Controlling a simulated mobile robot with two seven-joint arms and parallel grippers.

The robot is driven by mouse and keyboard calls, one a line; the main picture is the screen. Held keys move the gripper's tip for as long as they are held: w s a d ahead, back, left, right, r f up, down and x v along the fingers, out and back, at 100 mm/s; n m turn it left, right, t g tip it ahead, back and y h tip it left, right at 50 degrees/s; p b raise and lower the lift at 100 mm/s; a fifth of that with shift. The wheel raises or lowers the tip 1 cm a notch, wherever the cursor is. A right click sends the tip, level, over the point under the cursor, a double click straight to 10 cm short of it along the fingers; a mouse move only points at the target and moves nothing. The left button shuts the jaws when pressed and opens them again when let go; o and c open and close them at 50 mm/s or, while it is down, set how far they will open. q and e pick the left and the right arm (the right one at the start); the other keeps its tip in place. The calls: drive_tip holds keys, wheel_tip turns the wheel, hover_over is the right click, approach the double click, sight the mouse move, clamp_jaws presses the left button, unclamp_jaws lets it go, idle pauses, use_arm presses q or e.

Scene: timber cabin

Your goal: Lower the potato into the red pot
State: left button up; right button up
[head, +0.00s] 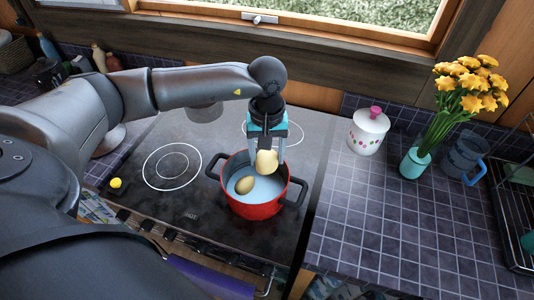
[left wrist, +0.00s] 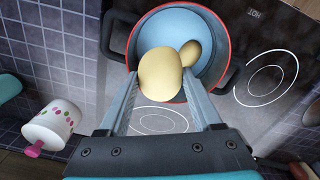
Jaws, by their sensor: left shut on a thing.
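The red pot (head: 252,208) stands on the black stovetop, with dark handles and a pale blue inside. It also shows in the left wrist view (left wrist: 213,22). A potato (head: 266,162) is between the fingers of my left gripper (head: 268,150), above the far part of the pot's opening. In the left wrist view this potato (left wrist: 160,75) covers part of the pot. My left gripper is shut on it. A second potato (head: 244,185) lies inside the pot; it also shows in the left wrist view (left wrist: 190,52). My right gripper is not in view.
A white lidded jar (head: 368,132) with a pink knob stands on the tiled counter right of the stove. A turquoise vase (head: 414,163) of yellow flowers, a blue mug (head: 462,158) and a dish rack (head: 515,205) stand farther right. The counter (head: 385,220) nearer me is clear.

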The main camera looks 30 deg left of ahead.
use_arm(q)
drive_tip(key=b, duration=0.9)
hover_over(267, 195)
drive_tip(key=shift+f, duration=4.5)
drive_tip(key=shift+f+b, duration=2.15)
drive_tip(key=shift+f, duration=0.4)
drive_tip(key=o, duration=1.6)
drive_tip(key=shift+c, duration=0.2)
wheel_tip(267, 195, up, 15)
drive_tip(key=shift+r+p, duration=0.2)
drive_tip(key=shift+p, duration=0.15)
drive_tip(key=shift+s, duration=0.15)
